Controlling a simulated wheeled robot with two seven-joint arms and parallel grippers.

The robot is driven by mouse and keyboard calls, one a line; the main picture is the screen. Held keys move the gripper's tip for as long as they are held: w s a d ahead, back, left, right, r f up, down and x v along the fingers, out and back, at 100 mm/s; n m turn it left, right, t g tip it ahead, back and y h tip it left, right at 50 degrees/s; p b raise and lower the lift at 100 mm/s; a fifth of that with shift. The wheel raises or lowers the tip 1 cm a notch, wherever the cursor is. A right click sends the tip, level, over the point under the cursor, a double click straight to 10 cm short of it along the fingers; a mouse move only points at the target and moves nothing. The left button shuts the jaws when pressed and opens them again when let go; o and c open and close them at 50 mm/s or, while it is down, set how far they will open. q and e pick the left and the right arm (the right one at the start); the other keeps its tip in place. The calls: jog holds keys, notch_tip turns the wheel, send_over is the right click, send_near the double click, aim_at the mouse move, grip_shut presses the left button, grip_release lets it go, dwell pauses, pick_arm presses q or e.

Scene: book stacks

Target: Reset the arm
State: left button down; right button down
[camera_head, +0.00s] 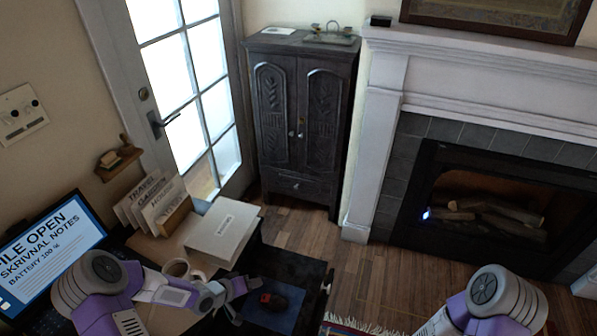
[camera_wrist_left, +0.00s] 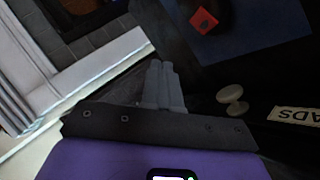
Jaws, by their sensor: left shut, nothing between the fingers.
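My left arm comes in from the left in the head view and reaches over the desk corner. My left gripper (camera_head: 254,283) is at its end, near a dark open compartment, which looks like a drawer. In the left wrist view the two grey fingers (camera_wrist_left: 162,70) are pressed together with nothing between them. A round light knob (camera_wrist_left: 232,95) shows to the right of the fingers. Of my right arm only the purple and grey upper part shows at the lower right of the head view; its gripper is out of frame.
A blue sheet with a dark and red object (camera_head: 270,300) lies beside my left gripper. The desk holds a white box (camera_head: 222,232), upright books (camera_head: 160,203), a tape-like roll (camera_head: 177,268) and a screen (camera_head: 48,255). A dark cabinet (camera_head: 300,115) and fireplace stand behind; wood floor is open between.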

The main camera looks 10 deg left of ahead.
pick_arm(q)
jog(key=shift+d, duration=0.1)
jog(key=s+d+f+g, duration=0.1)
jog(key=s+d, duration=0.2)
jog(key=d, duration=0.1)
jog(key=s+d+f+g, duration=0.1)
jog(key=s+d+f, duration=0.1)
jog(key=s+d, duration=0.1)
jog(key=s+d+f+m+g, duration=0.1)
jog(key=s+d+g, duration=0.1)
jog(key=s+d, duration=0.1)
jog(key=shift+s+d+f, duration=0.15)
jog(key=shift+d+f, duration=0.25)
jog(key=shift+d, duration=0.4)
jog(key=s+g, duration=0.1)
jog(key=s, duration=0.2)
jog(key=s+d+f+g+y, duration=0.1)
jog(key=s, duration=0.2)
jog(key=s+d+f+m+g, duration=0.1)
jog(key=s, duration=0.2)
jog(key=shift+s+d+g+y, duration=0.25)
jog(key=shift+s+g+y, duration=0.05)
jog(key=shift+s+y, duration=0.1)
jog(key=shift+s+f, duration=0.1)
jog(key=shift+s, duration=0.35)
